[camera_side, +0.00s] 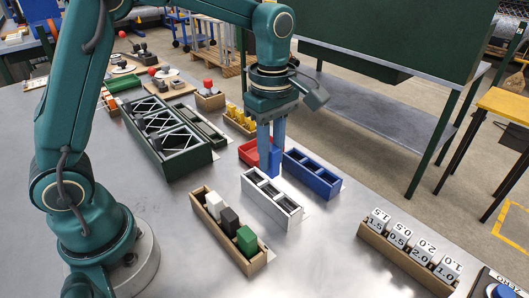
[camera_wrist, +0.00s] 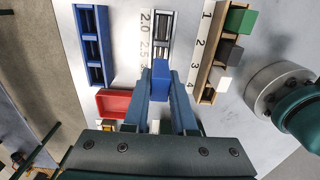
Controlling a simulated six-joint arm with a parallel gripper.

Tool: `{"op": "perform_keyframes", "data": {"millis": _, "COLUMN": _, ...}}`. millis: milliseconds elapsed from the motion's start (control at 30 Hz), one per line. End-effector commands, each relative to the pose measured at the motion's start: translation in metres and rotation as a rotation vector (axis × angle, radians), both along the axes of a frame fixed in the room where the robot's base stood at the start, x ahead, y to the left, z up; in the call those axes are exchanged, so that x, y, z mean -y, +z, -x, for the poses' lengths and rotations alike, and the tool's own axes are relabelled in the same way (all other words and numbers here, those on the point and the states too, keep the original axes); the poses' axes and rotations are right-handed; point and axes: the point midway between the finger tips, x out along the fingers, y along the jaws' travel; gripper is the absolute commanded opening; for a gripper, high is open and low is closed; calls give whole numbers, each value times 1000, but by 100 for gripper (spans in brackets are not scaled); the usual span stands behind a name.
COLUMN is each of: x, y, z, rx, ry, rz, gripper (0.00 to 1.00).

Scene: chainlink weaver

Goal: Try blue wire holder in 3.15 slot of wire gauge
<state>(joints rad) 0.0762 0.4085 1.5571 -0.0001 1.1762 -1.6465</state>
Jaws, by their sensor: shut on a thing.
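My gripper (camera_side: 270,148) points down and is shut on the blue wire holder (camera_side: 274,162), a small blue block. In the wrist view the blue wire holder (camera_wrist: 160,69) sits between my two fingers (camera_wrist: 161,84). The wire gauge (camera_side: 272,197) is a white slotted block on the table, in front of the gripper in the side view. In the wrist view the wire gauge (camera_wrist: 161,30) lies just beyond the holder, with labels 2.0 and 2.5 beside it; the third label is partly hidden by my finger. The holder appears apart from the gauge, near its 3.15 end.
A blue compartment tray (camera_side: 312,175) stands right of the gauge. A red tray (camera_side: 249,152) is behind my gripper. A wooden rack (camera_side: 228,231) holds white, dark and green blocks. Numbered weights (camera_side: 410,246) sit at right. A green rack (camera_side: 165,138) stands left.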

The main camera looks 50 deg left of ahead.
Motion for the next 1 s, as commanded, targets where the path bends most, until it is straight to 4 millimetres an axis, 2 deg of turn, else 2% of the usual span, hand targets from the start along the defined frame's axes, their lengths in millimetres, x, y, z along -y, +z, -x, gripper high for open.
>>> {"op": "perform_keyframes", "data": {"millis": 167, "x": -2, "y": 1, "z": 0, "rx": 1, "ry": 1, "rz": 0, "gripper": 0}}
{"op": "perform_keyframes", "data": {"millis": 400, "x": -39, "y": 17, "z": -1, "rx": 3, "ry": 7, "rz": 0, "gripper": 0}}
{"op": "perform_keyframes", "data": {"millis": 533, "x": -48, "y": 19, "z": 0, "rx": 1, "ry": 3, "rz": 0, "gripper": 0}}
{"op": "perform_keyframes", "data": {"millis": 667, "x": -48, "y": 13, "z": 0, "rx": -2, "ry": 0, "rz": 0, "gripper": 0}}
{"op": "perform_keyframes", "data": {"millis": 1000, "x": -48, "y": -19, "z": 1, "rx": -4, "ry": 0, "rz": 0, "gripper": 0}}
